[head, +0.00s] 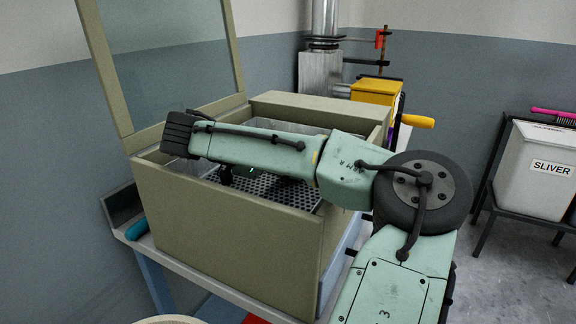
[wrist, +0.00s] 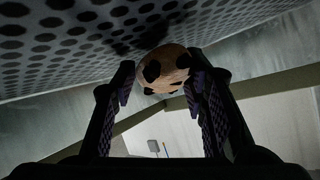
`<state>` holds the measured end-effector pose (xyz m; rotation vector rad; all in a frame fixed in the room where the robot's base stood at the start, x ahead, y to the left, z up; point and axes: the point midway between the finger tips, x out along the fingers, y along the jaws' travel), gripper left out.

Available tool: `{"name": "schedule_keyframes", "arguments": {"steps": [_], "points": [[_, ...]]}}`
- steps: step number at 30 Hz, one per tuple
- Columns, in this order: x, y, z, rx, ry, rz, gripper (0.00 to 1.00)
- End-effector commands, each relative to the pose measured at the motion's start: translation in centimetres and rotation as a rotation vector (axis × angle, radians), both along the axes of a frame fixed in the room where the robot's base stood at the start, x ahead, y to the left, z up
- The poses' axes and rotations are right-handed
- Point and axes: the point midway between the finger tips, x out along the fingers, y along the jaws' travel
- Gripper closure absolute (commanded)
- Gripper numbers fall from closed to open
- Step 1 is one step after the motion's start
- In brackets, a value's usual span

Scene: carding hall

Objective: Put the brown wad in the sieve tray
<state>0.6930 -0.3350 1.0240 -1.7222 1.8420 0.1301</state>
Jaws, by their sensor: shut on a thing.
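The brown wad (wrist: 166,68) is a tan-brown ball with dark patches, seen in the wrist view. My gripper (wrist: 163,84) is shut on it, with a finger on each side. The sieve tray (head: 284,192) is a dark perforated floor inside the open khaki box in the head view, partly hidden by my arm. In the wrist view the tray's perforated surface (wrist: 60,45) fills the upper left, close to the wad, with a dark shadow on it. I cannot tell whether the wad touches it. In the head view the wad is hidden behind my arm.
The khaki box (head: 225,210) has high walls around the tray, and its glazed lid (head: 170,50) stands raised at the back left. A yellow unit (head: 376,92) and a metal duct (head: 323,65) stand behind. A white SLIVER bin (head: 536,165) is at the right.

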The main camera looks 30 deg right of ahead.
Motion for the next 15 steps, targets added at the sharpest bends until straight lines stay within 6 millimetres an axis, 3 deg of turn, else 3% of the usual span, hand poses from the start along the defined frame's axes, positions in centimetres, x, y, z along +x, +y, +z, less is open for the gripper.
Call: {"name": "schedule_keyframes", "arguments": {"steps": [2, 3, 7, 15], "points": [[0.0, 0.0, -0.36, 0.0, 0.0, 0.0, 0.88], [0.0, 0.0, -0.33, 0.0, 0.0, 0.0, 0.59], [-0.01, 0.0, -0.23, 0.0, 0.0, 0.0, 0.51], [-0.01, -0.01, -0.22, 0.001, 0.001, 0.0, 0.51]]}}
